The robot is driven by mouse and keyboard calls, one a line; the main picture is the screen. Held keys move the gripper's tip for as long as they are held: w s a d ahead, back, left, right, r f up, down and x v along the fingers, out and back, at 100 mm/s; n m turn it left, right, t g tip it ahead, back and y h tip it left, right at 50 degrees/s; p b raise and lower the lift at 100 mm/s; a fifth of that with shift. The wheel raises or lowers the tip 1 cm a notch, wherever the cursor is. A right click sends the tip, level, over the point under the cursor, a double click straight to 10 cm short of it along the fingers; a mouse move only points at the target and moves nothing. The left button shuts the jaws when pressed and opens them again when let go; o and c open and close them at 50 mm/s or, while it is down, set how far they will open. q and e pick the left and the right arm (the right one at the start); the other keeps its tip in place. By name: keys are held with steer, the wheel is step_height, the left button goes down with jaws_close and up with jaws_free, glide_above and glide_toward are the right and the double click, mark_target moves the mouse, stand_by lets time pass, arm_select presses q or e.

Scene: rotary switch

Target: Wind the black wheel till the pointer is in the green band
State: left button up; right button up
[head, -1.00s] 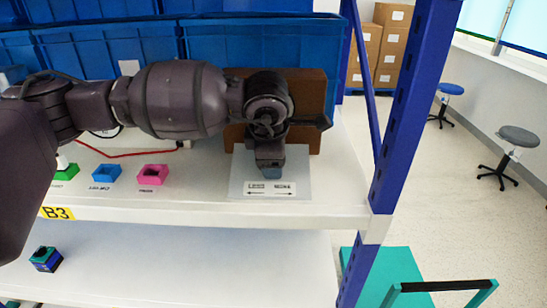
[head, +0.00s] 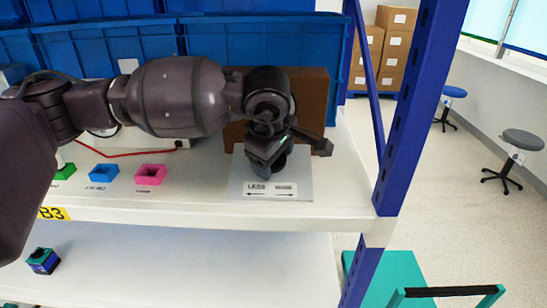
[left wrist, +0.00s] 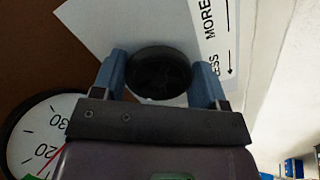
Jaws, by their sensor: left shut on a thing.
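The black wheel (left wrist: 160,78) shows in the left wrist view between the two blue-grey fingers of my left gripper (left wrist: 158,68), one finger on each side. My left gripper is shut on the wheel. The round gauge (left wrist: 32,125) is at the lower left of the left wrist view, partly cut off, with 20 and 30 visible. Its red pointer (left wrist: 50,160) lies near 20. A bit of green shows at the frame's bottom edge. I cannot tell whether the pointer is in the band.
The white plate (head: 301,193) carries a LESS/MORE label with arrows. A brown panel (head: 312,105) stands behind it. A blue post (head: 402,120) bounds the right side.

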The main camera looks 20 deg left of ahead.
stand_by(0.4)
arm_select(q)
steer(key=o, duration=0.9)
steer(key=p+v, duration=0.1)
steer(key=v, duration=0.9)
steer(key=shift+s+r, duration=0.2)
steer(key=shift+r, duration=0.15)
